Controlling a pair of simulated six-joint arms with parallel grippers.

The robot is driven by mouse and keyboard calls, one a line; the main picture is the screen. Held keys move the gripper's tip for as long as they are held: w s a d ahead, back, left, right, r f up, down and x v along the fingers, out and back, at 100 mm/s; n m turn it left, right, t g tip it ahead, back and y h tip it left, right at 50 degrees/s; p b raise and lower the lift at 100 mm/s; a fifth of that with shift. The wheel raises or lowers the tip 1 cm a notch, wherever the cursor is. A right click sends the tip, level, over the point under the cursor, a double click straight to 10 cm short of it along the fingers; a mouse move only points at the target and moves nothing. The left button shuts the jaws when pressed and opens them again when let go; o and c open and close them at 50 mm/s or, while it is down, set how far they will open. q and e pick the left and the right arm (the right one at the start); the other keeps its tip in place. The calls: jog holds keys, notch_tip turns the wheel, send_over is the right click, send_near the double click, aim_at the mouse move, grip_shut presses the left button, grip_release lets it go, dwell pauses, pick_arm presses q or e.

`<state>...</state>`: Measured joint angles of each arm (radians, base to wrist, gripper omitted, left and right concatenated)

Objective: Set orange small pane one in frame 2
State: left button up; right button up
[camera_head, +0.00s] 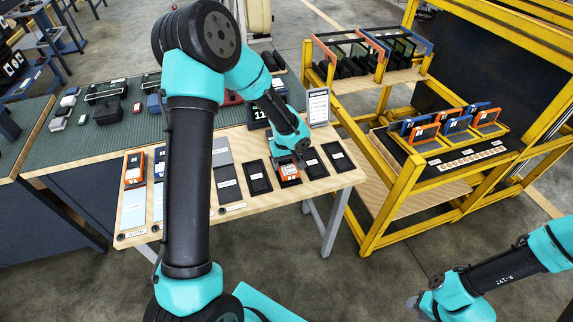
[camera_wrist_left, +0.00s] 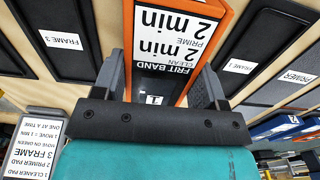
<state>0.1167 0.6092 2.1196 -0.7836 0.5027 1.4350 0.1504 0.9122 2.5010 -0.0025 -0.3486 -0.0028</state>
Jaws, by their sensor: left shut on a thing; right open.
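Orange small pane one (camera_head: 289,174), with a white label and a "1", is in my left gripper (camera_head: 301,153). In the left wrist view the pane (camera_wrist_left: 180,30) sits between the two fingers (camera_wrist_left: 157,85), which are shut on its sides. The pane is at the frame 2 place, between frame 1 (camera_head: 257,177) and frame 3 (camera_head: 315,163). It covers most of that place, so I cannot tell if it is fully seated. Frame 3 (camera_wrist_left: 60,40) and frame 1 (camera_wrist_left: 238,68) flank it in the wrist view. My right gripper (camera_head: 412,302) is open, low at the right, away from the table.
An orange pane (camera_head: 135,170) and a blue pane (camera_head: 160,162) stand at the table's left. A yellow trolley (camera_head: 375,215) with several orange and blue panes (camera_head: 456,124) stands right of the table. A sign (camera_head: 318,106) and a dark display (camera_head: 258,115) stand behind the frames.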

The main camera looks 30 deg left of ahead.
aim_at(285, 162)
pick_arm(q)
jog(key=shift+f, duration=0.7)
jog(key=shift+f, duration=0.1)
jog(key=o, duration=1.1)
notch_tip(285, 162, up, 12)
jog(key=shift+r, duration=0.15)
dwell(0.4)
